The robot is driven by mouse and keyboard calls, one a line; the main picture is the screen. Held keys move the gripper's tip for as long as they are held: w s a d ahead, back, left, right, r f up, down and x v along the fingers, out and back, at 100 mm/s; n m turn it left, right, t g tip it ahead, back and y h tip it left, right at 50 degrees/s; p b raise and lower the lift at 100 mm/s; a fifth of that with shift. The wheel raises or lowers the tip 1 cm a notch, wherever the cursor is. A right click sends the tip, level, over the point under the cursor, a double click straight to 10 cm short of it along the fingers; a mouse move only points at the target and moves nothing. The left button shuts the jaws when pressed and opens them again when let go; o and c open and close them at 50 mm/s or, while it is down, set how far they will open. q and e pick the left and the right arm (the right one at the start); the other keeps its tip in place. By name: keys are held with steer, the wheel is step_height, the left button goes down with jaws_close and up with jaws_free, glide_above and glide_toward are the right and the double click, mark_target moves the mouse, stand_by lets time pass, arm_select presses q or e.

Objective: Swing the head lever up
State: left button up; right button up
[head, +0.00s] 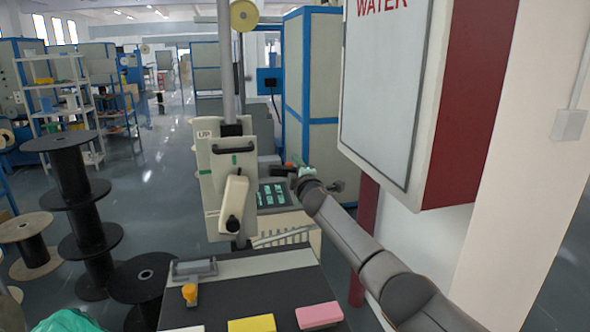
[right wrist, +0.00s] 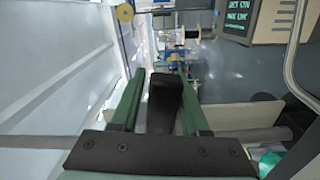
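In the head view a cream machine head (head: 212,180) stands on a grey column, with an "UP" label at its upper left. A cream lever (head: 236,194) with a black knob at its lower end hangs on its front, slightly tilted. My right gripper (head: 297,166) is to the right of the lever, apart from it in the picture. In the right wrist view its two green fingers (right wrist: 160,98) stand apart. A dark bar (right wrist: 164,100) shows between them; I cannot tell whether it is touched or is part of the gripper. My left gripper is not in view.
A dark bench (head: 262,283) with yellow and pink blocks is in front. A teal-lit panel (head: 273,195) is beside the machine head. Black spools (head: 75,190) stand at left. A large "WATER" cabinet (head: 385,90) hangs at right, close above my right arm.

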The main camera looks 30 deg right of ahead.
steer(key=shift+o, duration=1.4)
steer(key=shift+s, duration=0.1)
steer(key=shift+p+v, duration=0.7)
steer(key=shift+v, duration=0.45)
steer(key=v, duration=1)
steer(key=shift+s+f, duration=0.1)
